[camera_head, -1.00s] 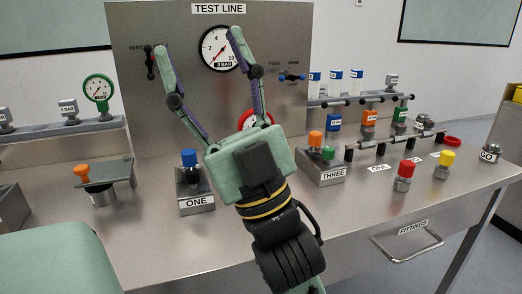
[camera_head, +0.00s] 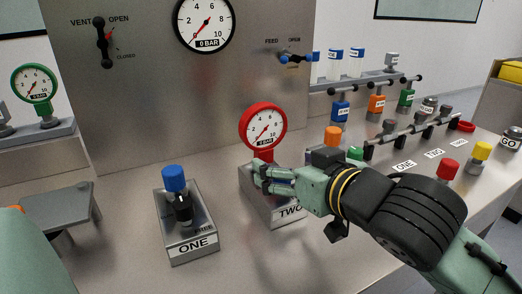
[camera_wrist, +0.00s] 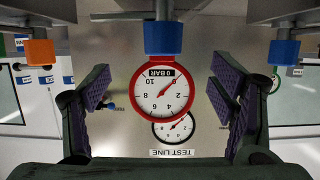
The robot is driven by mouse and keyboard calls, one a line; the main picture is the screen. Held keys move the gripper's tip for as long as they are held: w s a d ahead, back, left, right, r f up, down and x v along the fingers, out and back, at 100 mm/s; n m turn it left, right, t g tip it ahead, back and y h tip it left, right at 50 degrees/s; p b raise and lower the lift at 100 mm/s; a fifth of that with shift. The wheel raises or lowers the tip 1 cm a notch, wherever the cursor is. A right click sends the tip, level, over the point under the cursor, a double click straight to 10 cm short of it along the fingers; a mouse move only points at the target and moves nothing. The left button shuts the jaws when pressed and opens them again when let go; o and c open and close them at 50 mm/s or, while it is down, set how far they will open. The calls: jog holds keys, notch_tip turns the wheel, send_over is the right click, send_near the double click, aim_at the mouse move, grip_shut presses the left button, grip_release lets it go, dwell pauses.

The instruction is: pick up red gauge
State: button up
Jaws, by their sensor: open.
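The red gauge (camera_head: 264,128) stands upright on the block labelled TWO (camera_head: 289,212), with a round white dial and a short red stem. In the wrist view, which is upside down, the red gauge (camera_wrist: 163,93) sits in the middle between the fingers. A blue piece (camera_wrist: 163,38) shows at its stem. My gripper (camera_head: 264,176) is open, just in front of the stem and below the dial, pointing left. In the wrist view a finger stands on each side of the dial, apart from it. The lower stem is hidden behind my fingers in the head view.
Block ONE (camera_head: 190,241), with a blue knob, stands left. An orange cap (camera_head: 333,137) and a green cap (camera_head: 355,154) sit right behind my wrist. The large panel dial (camera_head: 206,22) is behind. Red (camera_head: 447,169) and yellow (camera_head: 481,152) fittings stand right.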

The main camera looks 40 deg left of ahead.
aim_at(266, 153)
jog(key=p+x, duration=0.3)
jog(key=x, duration=0.1)
jog(key=shift+a+r, duration=0.1)
jog(key=shift+r, duration=0.1)
jog(key=shift+w+a+r+p, duration=0.2)
jog(key=shift+a+p, duration=0.4)
jog(key=shift+p, duration=0.65)
jog(key=x, duration=0.4)
jog(key=shift+f+p, duration=0.3)
jog(key=shift+p, duration=0.1)
jog(key=shift+s, duration=0.1)
jog(key=shift+c, duration=0.3)
grip_shut()
jog(key=shift+r, duration=0.1)
